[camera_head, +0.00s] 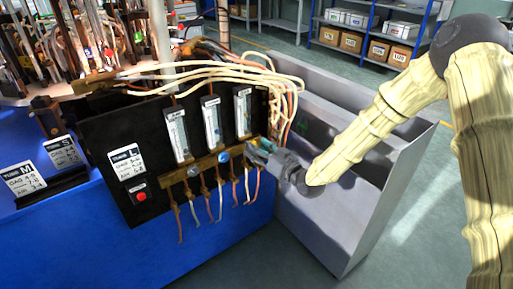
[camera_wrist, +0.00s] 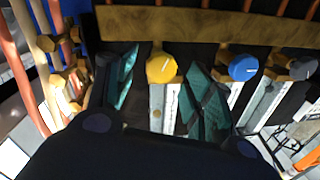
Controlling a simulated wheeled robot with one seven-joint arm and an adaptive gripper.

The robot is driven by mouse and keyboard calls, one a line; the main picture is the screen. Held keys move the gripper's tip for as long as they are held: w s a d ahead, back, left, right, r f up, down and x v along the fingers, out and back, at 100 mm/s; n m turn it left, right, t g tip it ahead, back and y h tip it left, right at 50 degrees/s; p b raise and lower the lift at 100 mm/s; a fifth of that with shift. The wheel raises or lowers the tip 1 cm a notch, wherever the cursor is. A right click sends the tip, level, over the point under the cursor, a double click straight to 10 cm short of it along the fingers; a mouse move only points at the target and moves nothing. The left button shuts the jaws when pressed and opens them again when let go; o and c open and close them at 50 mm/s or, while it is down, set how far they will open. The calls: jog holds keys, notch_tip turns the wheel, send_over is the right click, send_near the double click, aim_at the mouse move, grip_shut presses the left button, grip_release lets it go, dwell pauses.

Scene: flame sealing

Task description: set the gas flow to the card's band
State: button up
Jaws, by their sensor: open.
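A black panel (camera_head: 112,150) carries three clear flow tubes: left (camera_head: 178,133), middle (camera_head: 211,122) and right (camera_head: 242,111). Below them is a brass manifold (camera_head: 205,165) with a grey knob (camera_head: 193,171) and a blue knob (camera_head: 223,157). The card marked TUBE L (camera_head: 126,162) is on the panel; its small figures are hard to read. My gripper (camera_head: 256,146) is at the manifold's right end. In the wrist view, my open gripper (camera_wrist: 164,62) has its fingers either side of the yellow knob (camera_wrist: 161,68), with gaps showing. The float positions are unclear.
The blue knob (camera_wrist: 243,67) sits just beyond one finger. Pale hoses (camera_head: 215,75) loop above the panel and thin hoses hang below it. A grey bin (camera_head: 355,215) stands at right. Cards TUBE M (camera_head: 22,180) and TUBE S (camera_head: 63,152) stand left.

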jog(key=shift+w+a, duration=0.45)
jog(key=shift+a, duration=0.05)
jog(key=shift+c, duration=0.2)
jog(key=c, duration=1)
jog(key=shift+w+r+n, duration=0.1)
jog(key=shift+n, duration=1.8)
jog(key=o, duration=1)
jog(key=shift+o, duration=0.2)
